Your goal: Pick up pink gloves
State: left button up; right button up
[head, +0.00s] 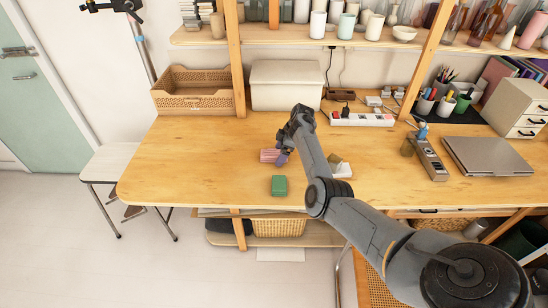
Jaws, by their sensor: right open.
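A pink item that looks like the folded gloves (268,155) lies on the wooden table, left of centre. My right gripper (283,148) is over the right end of the pink item, pointing down with its jaws open. A small purple item (282,160) shows just below the gripper, close against the pink one. The fingertips are small and partly hidden by my own wrist, so I cannot tell whether they touch the gloves. My left gripper is not in view.
A green block (279,186) lies near the front edge of the wooden table (190,160). Behind are a wicker basket (192,102), a white box (286,69) and a power strip (362,119). A laptop (488,156) lies at right. The table's left part is clear.

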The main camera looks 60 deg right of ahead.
aim_at(275, 153)
jog(key=c, duration=1.2)
jog(key=shift+r, duration=0.15)
notch_tip(275, 153, up, 4)
jog(key=shift+p, duration=0.8)
jog(key=shift+s+d+r+p, duration=0.15)
jog(key=shift+s+r+p, duration=0.35)
jog(key=shift+s+r, duration=1.05)
jog(key=shift+s+d+r+p, duration=0.1)
jog(key=shift+s+r+p, duration=0.5)
jog(key=shift+s, duration=1.75)
jog(key=shift+s+d+r+p, duration=0.15)
jog(key=shift+s+r+p, duration=0.25)
jog(key=shift+s+r, duration=1.2)
jog(key=shift+s+f, duration=0.3)
jog(key=shift+f, duration=0.1)
